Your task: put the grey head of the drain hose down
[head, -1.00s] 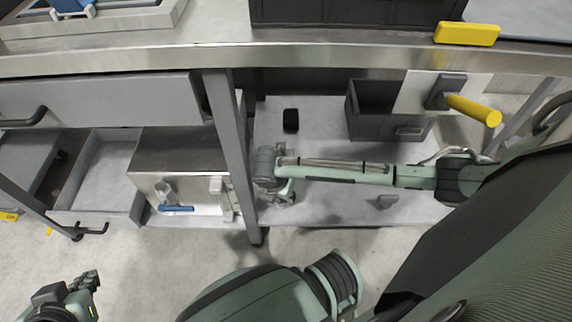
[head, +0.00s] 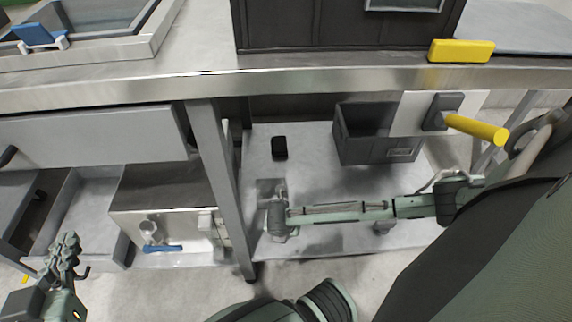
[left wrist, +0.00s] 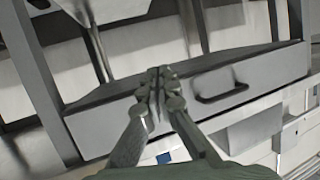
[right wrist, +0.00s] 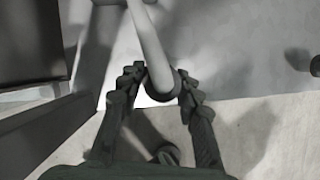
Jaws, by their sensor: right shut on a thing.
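The grey drain hose head (right wrist: 153,52) shows in the right wrist view as a pale grey tube with a dark ring at its near end. My right gripper (right wrist: 162,87) is shut on it, a finger on each side. Whether the head touches the shelf I cannot tell. My left gripper (head: 69,254) is shut and empty, in front of the drawers at lower left; its fingertips also meet in the left wrist view (left wrist: 160,80).
The lower shelf (head: 330,178) holds a small black block (head: 279,148) and a dark grey bin (head: 372,145). A table leg (head: 220,180) stands just left of my right wrist. A yellow handle (head: 475,127) juts out at right. Bare shelf lies between block and arm.

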